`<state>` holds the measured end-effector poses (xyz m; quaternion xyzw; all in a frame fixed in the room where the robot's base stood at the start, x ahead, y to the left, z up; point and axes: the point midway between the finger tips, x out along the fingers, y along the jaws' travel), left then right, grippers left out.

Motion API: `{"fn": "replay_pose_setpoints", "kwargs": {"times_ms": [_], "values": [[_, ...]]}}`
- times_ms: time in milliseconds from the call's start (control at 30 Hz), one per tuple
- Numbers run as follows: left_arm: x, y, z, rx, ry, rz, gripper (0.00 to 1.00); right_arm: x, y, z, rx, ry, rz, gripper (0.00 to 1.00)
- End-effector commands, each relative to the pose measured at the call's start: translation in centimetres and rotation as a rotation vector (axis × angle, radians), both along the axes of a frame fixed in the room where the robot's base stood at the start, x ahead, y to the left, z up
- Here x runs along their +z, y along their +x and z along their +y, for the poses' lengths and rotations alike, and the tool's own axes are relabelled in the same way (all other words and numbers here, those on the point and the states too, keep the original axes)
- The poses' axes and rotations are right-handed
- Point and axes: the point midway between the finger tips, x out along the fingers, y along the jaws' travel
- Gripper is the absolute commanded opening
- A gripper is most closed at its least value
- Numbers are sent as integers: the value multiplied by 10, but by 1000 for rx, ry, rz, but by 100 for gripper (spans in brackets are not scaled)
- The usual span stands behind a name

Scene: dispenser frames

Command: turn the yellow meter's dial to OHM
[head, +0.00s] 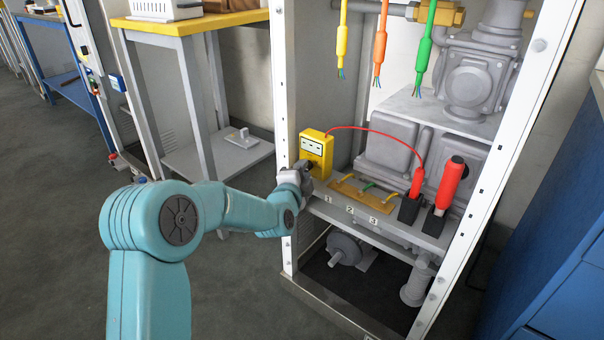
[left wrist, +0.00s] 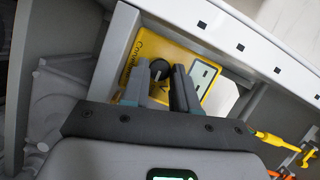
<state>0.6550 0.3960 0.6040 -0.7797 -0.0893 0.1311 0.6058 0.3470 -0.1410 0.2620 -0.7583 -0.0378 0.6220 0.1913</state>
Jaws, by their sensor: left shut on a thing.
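The yellow meter (head: 315,145) stands at the left end of the shelf inside the white frame, its small display near the top. In the left wrist view the meter (left wrist: 176,50) appears turned, with lettering on its face and a pale display (left wrist: 203,77). My left gripper (head: 304,171) is at the lower front of the meter. In the wrist view its two dark fingers (left wrist: 160,90) stand either side of the black dial (left wrist: 158,69), shut on it. The dial's setting cannot be read, and the fingers hide part of the face. My right gripper is not in view.
A red lead (head: 380,130) runs from the meter to a red probe (head: 417,182) in a black holder. Beside it stands a red-handled tool (head: 451,183). A terminal strip (head: 347,192) numbered 1 to 3 lies between. Yellow, orange and green wires (head: 425,50) hang above.

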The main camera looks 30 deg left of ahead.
Motion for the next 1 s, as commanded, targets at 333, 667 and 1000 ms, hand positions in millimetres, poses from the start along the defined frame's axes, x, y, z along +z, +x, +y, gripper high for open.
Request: {"fn": "replay_pose_setpoints", "kwargs": {"times_ms": [333,667,1000], "values": [[-1,0,-1,-3,45,-2,0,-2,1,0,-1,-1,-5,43],[-1,0,-1,-4,45,-2,38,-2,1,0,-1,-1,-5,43],[0,0,-1,-2,44,-3,54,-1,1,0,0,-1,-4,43]]}}
